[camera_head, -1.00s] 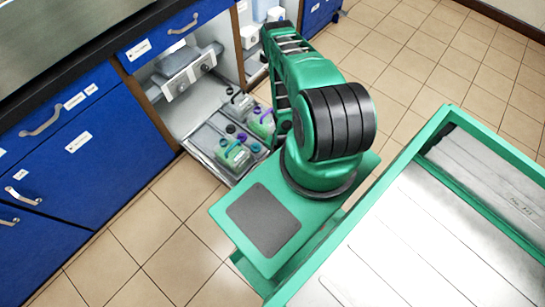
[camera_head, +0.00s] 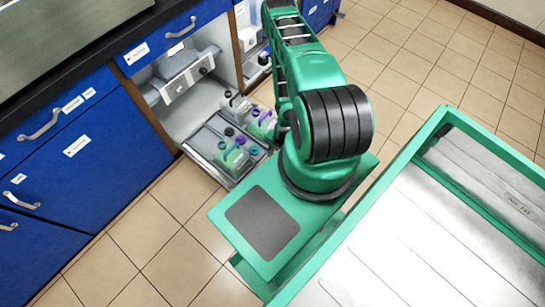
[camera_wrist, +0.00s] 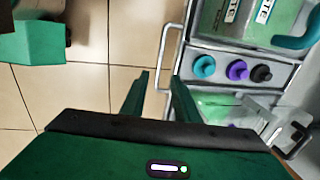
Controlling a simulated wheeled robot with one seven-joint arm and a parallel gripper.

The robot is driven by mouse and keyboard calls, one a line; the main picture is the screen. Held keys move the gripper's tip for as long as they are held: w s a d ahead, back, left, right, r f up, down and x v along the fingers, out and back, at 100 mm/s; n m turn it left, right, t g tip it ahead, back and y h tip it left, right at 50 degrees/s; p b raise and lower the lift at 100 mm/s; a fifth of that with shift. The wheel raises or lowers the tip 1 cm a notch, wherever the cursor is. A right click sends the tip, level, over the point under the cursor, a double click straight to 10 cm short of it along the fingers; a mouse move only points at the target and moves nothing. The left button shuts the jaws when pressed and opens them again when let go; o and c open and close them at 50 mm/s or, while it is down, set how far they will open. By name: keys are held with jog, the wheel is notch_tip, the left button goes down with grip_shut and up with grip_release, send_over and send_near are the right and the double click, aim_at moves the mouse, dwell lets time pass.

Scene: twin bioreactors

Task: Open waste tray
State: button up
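The waste tray (camera_head: 205,166) is a grey pull-out tray at the bottom of an open cabinet bay, with its front edge out past the cabinet face. Bottles with green labels or contents (camera_head: 235,160) stand in it; purple, teal and black caps show. In the wrist view the tray (camera_wrist: 210,46) lies at right, with a thin wire handle (camera_wrist: 164,50) on its front. My gripper (camera_wrist: 160,78) is open, its two green fingers apart, with the near end of the handle between their tips. Contact cannot be told. In the head view my arm hides the gripper.
Blue cabinet fronts (camera_head: 85,140) with handles stand left of the bay. A grey device (camera_head: 185,78) sits above the tray inside it. Tiled floor (camera_head: 170,225) in front is clear. A green-framed metal-topped cart surface (camera_head: 420,235) is at right.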

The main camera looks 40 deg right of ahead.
jog(key=shift+s+r, duration=0.2)
jog(key=shift+r, duration=0.95)
